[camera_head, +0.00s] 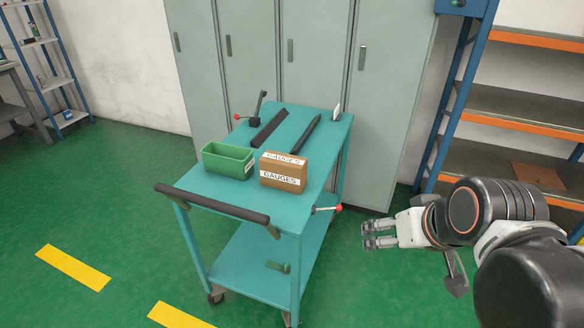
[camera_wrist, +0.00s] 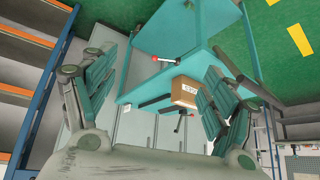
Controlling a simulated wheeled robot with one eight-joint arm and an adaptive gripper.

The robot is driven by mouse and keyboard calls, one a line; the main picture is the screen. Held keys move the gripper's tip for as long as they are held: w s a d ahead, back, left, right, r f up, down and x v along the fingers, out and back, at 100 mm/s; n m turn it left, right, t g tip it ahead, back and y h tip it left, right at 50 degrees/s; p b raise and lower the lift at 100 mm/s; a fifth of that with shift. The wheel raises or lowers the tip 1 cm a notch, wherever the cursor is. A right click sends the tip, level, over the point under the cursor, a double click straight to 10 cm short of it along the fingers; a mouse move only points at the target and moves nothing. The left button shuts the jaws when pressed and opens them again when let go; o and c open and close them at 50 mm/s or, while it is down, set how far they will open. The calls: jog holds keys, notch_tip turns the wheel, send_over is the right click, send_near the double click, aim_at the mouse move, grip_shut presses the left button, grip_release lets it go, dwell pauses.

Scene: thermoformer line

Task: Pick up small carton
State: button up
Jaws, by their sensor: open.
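The small brown carton (camera_head: 284,172) stands on the top shelf of the teal cart (camera_head: 222,192), near its right edge. Its white labels read "GAUGES". In the wrist view the carton (camera_wrist: 185,91) shows between the fingers, some way off, with the picture turned over. My gripper (camera_head: 368,235) is open and empty, to the right of the cart in the head view and apart from the carton. Its two fingers also show wide apart in the wrist view (camera_wrist: 160,85).
A green bin (camera_head: 228,161) stands just left of the carton. Behind lie dark bars (camera_head: 269,127), a red-knobbed lever (camera_head: 255,110) and a pale upright piece (camera_head: 337,110). Another red-knobbed lever (camera_head: 327,209) sticks out at the cart's right. Grey lockers (camera_head: 300,60) stand behind; shelving (camera_head: 520,100) is at right.

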aim_at(305, 166)
jog(key=w+a+n+g+y+p, duration=0.1)
jog(key=w+a+n+y, duration=0.25)
jog(key=w, duration=0.95)
jog(key=w+a+n+y+p, duration=0.25)
jog(key=w+a+y, duration=0.2)
jog(key=w, duration=0.75)
jog(key=w+f+n+y+p, duration=0.2)
jog(key=w+f+n+y, duration=0.55)
jog(key=w+f, duration=0.5)
jog(key=shift+y, duration=0.25)
jog(key=b+x, duration=0.1)
jog(key=x, duration=0.4)
jog(key=f+b+x, duration=0.1)
jog(key=x, duration=0.2)
jog(key=shift+s+a+b, duration=0.3)
jog(key=shift+a, duration=0.15)
jog(key=x, duration=0.1)
jog(key=b+x, duration=0.1)
jog(key=x, duration=0.1)
jog(key=b+x, duration=0.1)
jog(key=shift+w+a+f, duration=0.15)
jog(key=shift+a+f, duration=0.1)
jog(key=shift+f, duration=0.1)
jog(key=shift+w+a+r, duration=0.15)
jog(key=shift+a, duration=0.15)
jog(key=c, duration=1.4)
